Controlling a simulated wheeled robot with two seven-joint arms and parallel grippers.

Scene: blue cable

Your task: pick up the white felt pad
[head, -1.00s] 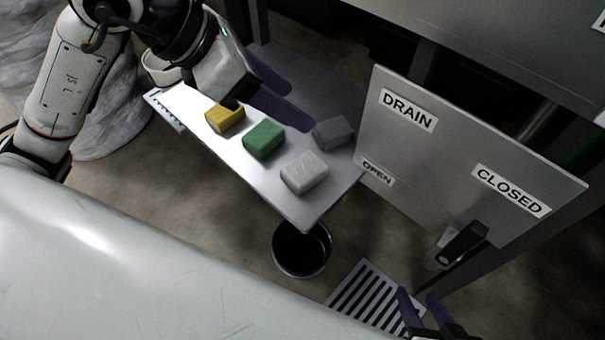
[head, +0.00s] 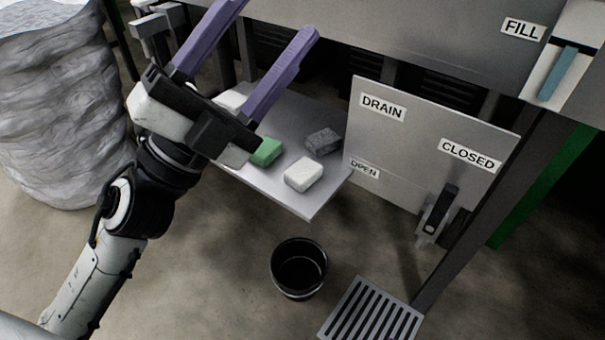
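The white felt pad (head: 304,174) is a pale block lying near the front corner of the grey shelf (head: 304,206). A green pad (head: 266,152) lies to its left and a dark grey pad (head: 322,142) behind it. My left gripper (head: 272,22) is raised in front of the shelf's left part, with its two purple fingers spread wide and nothing between them. It is apart from the white pad, up and to the left in the picture. The yellow pad is not visible; my gripper covers that part of the shelf. My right gripper is out of view.
An upright panel with DRAIN, OPEN and CLOSED labels (head: 383,106) stands right of the shelf, with a black-handled lever (head: 438,212). A black bucket (head: 299,268) and a floor grate (head: 372,312) are below. A large wrapped bundle (head: 58,105) stands at left.

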